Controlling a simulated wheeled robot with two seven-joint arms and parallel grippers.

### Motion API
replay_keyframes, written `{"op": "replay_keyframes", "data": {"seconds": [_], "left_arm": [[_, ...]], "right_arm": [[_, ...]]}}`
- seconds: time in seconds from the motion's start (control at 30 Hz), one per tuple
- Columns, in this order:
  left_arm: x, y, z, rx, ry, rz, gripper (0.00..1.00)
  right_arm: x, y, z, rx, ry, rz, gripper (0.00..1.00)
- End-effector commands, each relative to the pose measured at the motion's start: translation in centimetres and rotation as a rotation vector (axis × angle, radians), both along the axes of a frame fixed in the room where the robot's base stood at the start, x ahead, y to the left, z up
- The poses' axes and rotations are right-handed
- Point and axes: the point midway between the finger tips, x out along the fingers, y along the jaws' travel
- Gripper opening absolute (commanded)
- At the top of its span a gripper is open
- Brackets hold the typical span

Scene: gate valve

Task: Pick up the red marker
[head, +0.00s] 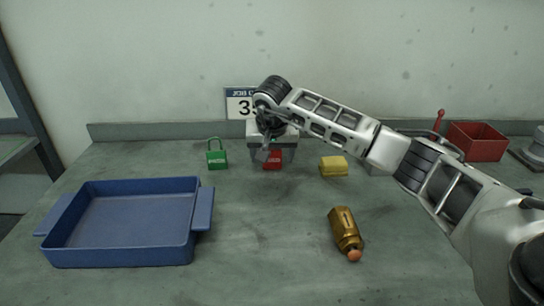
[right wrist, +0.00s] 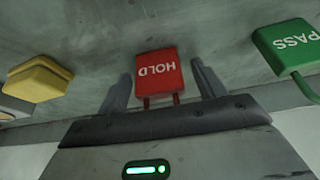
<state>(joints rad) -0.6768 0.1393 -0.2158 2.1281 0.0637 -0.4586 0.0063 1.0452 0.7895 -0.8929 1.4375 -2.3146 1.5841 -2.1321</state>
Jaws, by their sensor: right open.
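The red marker, a small block lettered HOLD, shows in the head view (head: 272,161) at the back middle of the bench, in front of a grey box-like stand. In the right wrist view the red marker (right wrist: 158,74) appears between my two fingers, with a gap on each side. My right gripper (head: 265,150) is open and reaches down at the marker, partly hiding the area around it; it also shows in the right wrist view (right wrist: 162,68). Whether the fingers surround the marker in depth is hard to tell. My left gripper is out of view.
A green PASS padlock-shaped marker (head: 217,158) stands left of the red one, and a yellow block (head: 333,166) lies right. A blue tray (head: 120,262) sits front left, a brass bottle-like object (head: 343,228) front right. A red bin (head: 478,143) is at back right. The bench middle is clear.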

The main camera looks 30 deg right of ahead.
Motion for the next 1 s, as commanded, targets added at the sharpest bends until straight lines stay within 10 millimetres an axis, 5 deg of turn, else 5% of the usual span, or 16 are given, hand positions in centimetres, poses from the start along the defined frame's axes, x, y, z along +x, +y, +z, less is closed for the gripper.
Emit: {"op": "replay_keyframes", "data": {"seconds": [0.17,0.37,0.77,1.0], "left_arm": [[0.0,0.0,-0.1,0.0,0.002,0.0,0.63],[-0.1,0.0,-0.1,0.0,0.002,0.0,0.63],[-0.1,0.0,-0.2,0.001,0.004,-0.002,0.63],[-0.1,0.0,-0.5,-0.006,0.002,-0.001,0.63]], "right_arm": [[0.0,0.0,0.0,-0.001,-0.001,0.0,0.69],[0.0,0.0,0.0,0.0,0.0,0.0,0.21],[0.1,0.0,0.4,0.0,-0.002,0.0,0.21],[-0.4,0.2,4.0,-0.001,-0.006,0.002,0.21]]}}
